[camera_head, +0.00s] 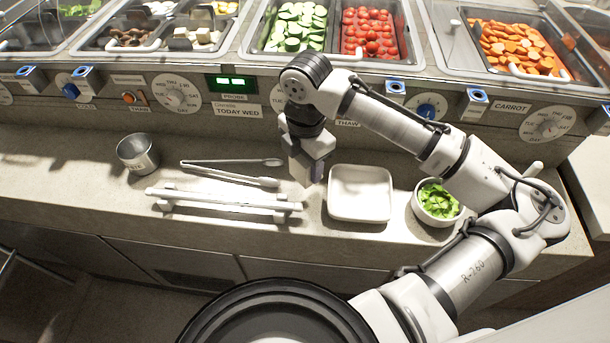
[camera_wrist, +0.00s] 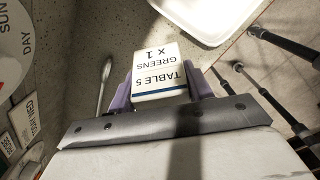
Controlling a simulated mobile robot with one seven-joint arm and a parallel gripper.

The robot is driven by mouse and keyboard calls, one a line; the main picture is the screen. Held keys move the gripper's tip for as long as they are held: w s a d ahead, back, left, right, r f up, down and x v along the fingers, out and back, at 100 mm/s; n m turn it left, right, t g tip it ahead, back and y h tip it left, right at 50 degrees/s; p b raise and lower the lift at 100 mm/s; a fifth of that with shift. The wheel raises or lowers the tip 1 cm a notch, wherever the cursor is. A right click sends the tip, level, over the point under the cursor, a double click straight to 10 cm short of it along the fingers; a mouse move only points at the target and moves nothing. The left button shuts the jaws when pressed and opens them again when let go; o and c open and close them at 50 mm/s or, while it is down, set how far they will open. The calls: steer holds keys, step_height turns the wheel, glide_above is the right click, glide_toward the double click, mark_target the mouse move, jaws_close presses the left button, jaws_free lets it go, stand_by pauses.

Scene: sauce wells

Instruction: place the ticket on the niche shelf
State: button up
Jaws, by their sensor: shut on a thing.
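The ticket (camera_wrist: 158,75) is a small white block with a dark blue line, printed "TABLE 5 GREENS x 1". In the wrist view it sits between the two purple fingers of my gripper (camera_wrist: 163,88), which is shut on it. In the head view my gripper (camera_head: 309,178) points down just above the counter, between the tongs and the white square tray; the ticket is hard to make out there. I cannot pick out a niche shelf in either view.
The counter (camera_head: 80,178) carries a metal cup (camera_head: 137,153), tongs (camera_head: 230,172), a low white rack (camera_head: 224,203), a white tray (camera_head: 360,194) and a bowl of greens (camera_head: 437,203). Food wells and a dial panel stand behind. The counter's left end is clear.

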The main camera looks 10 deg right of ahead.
steer(key=shift+f, duration=3)
steer(key=shift+f, duration=0.1)
steer(key=shift+f, duration=0.15)
steer(key=o, duration=1)
steer(key=shift+c, duration=0.2)
steer(key=shift+r, duration=0.2)
